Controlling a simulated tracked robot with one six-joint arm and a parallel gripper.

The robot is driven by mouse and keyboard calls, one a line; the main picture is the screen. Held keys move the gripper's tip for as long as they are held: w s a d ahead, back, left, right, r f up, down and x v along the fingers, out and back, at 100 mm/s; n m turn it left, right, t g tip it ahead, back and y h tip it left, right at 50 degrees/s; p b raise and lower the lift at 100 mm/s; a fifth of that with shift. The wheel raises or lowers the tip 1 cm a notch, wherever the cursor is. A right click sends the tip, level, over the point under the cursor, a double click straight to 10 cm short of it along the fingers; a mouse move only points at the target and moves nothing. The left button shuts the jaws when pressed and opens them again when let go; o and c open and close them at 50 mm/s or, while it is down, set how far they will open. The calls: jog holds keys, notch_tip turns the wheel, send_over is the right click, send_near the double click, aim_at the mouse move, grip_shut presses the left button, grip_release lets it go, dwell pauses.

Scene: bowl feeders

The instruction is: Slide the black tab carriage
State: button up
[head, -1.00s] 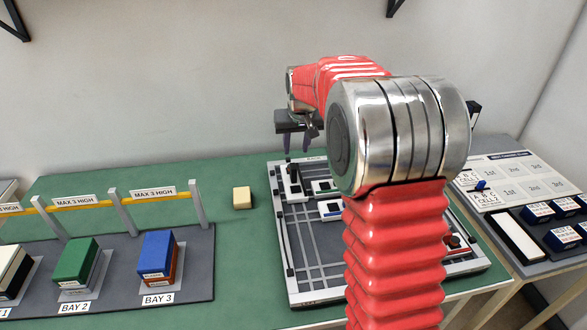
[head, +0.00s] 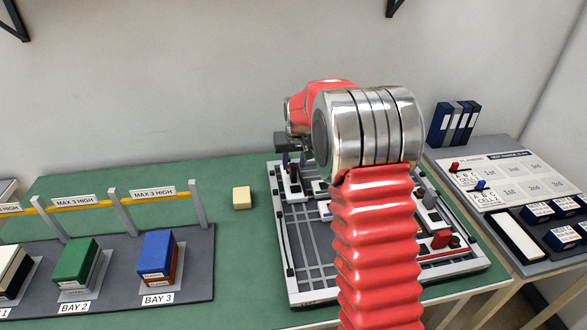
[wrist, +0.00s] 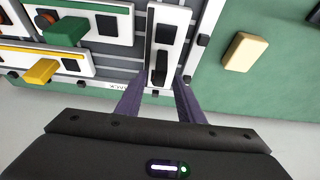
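The black tab carriage (wrist: 168,32) is a white block with a black slot and a raised black tab (wrist: 161,62). It sits on the grey railed board; in the head view the carriage (head: 293,186) is at the board's back left. My gripper (wrist: 163,78) points down at the carriage's end, its two purple fingers apart, one on each side of the black tab. A small gap seems to show beside the tab; I cannot tell whether either finger touches it. In the head view my gripper (head: 293,160) is partly hidden by my arm.
Carriages with a green tab (wrist: 64,31) and a yellow tab (wrist: 42,71) lie left in the wrist view. A cream block (head: 242,198) lies on the green table left of the board (head: 310,296). A red tab (head: 441,240) shows at the board's right.

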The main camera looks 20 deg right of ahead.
aim_at(293, 166)
jog(key=shift+x, duration=2.05)
jog(key=shift+c, duration=0.7)
grip_shut()
jog(key=shift+d, duration=0.1)
